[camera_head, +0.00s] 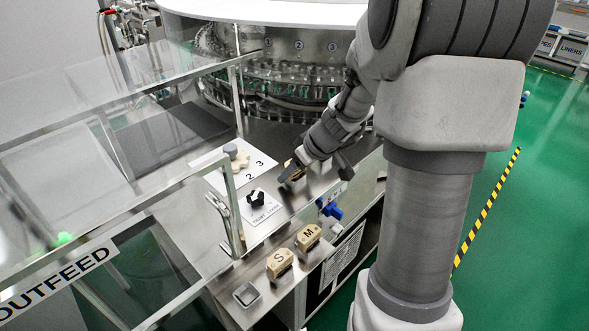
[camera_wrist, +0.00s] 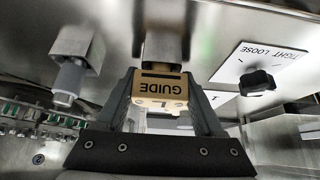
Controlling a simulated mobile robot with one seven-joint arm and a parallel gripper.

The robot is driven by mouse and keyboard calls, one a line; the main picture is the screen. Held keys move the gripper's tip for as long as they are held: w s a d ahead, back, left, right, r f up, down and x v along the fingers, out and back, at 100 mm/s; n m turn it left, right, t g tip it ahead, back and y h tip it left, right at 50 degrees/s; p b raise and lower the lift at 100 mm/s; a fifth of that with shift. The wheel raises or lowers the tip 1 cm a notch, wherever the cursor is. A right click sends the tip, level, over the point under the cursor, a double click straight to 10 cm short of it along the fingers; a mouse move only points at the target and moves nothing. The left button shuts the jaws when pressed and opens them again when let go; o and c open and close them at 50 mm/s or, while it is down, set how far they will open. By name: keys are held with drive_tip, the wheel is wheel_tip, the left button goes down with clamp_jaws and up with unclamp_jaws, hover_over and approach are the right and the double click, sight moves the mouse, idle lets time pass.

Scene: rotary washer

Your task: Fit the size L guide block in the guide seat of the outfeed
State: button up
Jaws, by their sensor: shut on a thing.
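The size L guide block (camera_wrist: 160,87) is tan, with "GUIDE" and "L" on it. In the wrist view my gripper (camera_wrist: 163,80) is shut on it, one finger on each side. The block's far side meets or overlaps a grey metal piece (camera_wrist: 167,40); I cannot tell whether it is seated there. In the head view my gripper (camera_head: 294,172) is low over the steel deck, right of the numbered white plate, and mostly hides the block. A black knob (camera_head: 256,198) stands on a white plate; the wrist view shows the knob (camera_wrist: 257,82) beside "TIGHT LOOSE".
Tan blocks S (camera_head: 280,263) and M (camera_head: 308,237) stand on the near steel ledge, beside a small empty square holder (camera_head: 246,294). A clear guard with an OUTFEED sign (camera_head: 58,283) is at left. A blue fitting (camera_head: 330,209) is at the deck's right edge.

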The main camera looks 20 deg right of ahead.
idle(0.3)
drive_tip(key=o, duration=1.4)
drive_tip(key=p+v, duration=0.3)
drive_tip(key=v, duration=1.4)
drive_tip(key=w+a+r+p, duration=0.2)
drive_tip(key=a+r, duration=0.1)
drive_tip(key=r, duration=0.1)
drive_tip(key=s+a+r+m+h+p, duration=0.1)
drive_tip(key=s+a+r+m+p, duration=0.1)
drive_tip(key=s+a, duration=0.3)
drive_tip(key=s+a+r+m+h+p, duration=0.1)
drive_tip(key=s+a+r+m+p, duration=0.1)
drive_tip(key=s, duration=0.9)
drive_tip(key=a+r+p, duration=0.1)
drive_tip(key=a+r, duration=0.1)
drive_tip(key=a, duration=0.1)
drive_tip(key=shift+s+r+g+p, duration=0.3)
drive_tip(key=shift+s+r+p, duration=0.05)
drive_tip(key=shift+s+r, duration=0.05)
